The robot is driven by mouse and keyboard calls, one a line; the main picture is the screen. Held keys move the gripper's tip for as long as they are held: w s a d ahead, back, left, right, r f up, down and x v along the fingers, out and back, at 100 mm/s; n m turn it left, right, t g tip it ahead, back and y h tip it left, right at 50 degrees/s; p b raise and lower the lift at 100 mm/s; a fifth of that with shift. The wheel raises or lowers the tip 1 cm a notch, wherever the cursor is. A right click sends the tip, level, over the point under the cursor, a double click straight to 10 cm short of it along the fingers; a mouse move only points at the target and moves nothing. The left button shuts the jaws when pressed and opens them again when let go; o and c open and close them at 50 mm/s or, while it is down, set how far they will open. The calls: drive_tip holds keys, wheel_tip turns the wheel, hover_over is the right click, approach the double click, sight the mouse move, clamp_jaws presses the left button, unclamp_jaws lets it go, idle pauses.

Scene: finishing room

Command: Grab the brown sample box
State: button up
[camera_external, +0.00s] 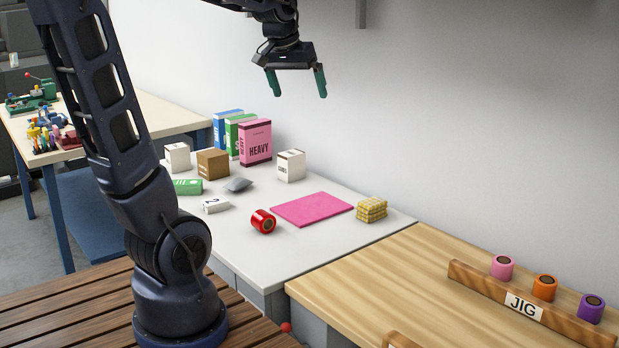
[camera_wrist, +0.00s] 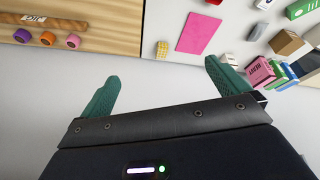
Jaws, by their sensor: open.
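The brown sample box (camera_external: 213,164) stands on the white table, between a white box on its left and the pink HEAVY box on its right. It also shows in the wrist view (camera_wrist: 287,42) at the upper right, beyond the right fingertip. My gripper (camera_external: 297,84) is open and empty, high above the table near the wall, up and to the right of the brown box in the external view. Its green fingers are spread wide in the wrist view (camera_wrist: 160,84), with nothing between them.
Close to the brown box are a white box (camera_external: 177,157), the pink HEAVY box (camera_external: 256,143), another white box (camera_external: 291,166), a grey pouch (camera_external: 238,185) and a green box (camera_external: 187,187). A pink mat (camera_external: 312,209), red roll (camera_external: 263,221) and yellow checked block (camera_external: 371,209) lie nearer the wooden table.

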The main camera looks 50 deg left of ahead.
drive_tip(key=w+a+f+n+y, duration=0.15)
drive_tip(key=w+a+n, duration=0.25)
drive_tip(key=w+a, duration=1)
drive_tip(key=n+g+y, duration=0.2)
drive_tip(key=n+g, duration=0.2)
drive_tip(key=n, duration=0.5)
approach(213, 153)
drive_tip(key=shift+f, duration=0.65)
drive_tip(key=shift+s+a+f, duration=0.1)
drive_tip(key=shift+a+f, duration=0.2)
drive_tip(key=shift+f, duration=0.1)
drive_tip(key=shift+x, duration=5.1)
drive_tip(key=shift+a, duration=0.15)
drive_tip(key=c, duration=0.9)
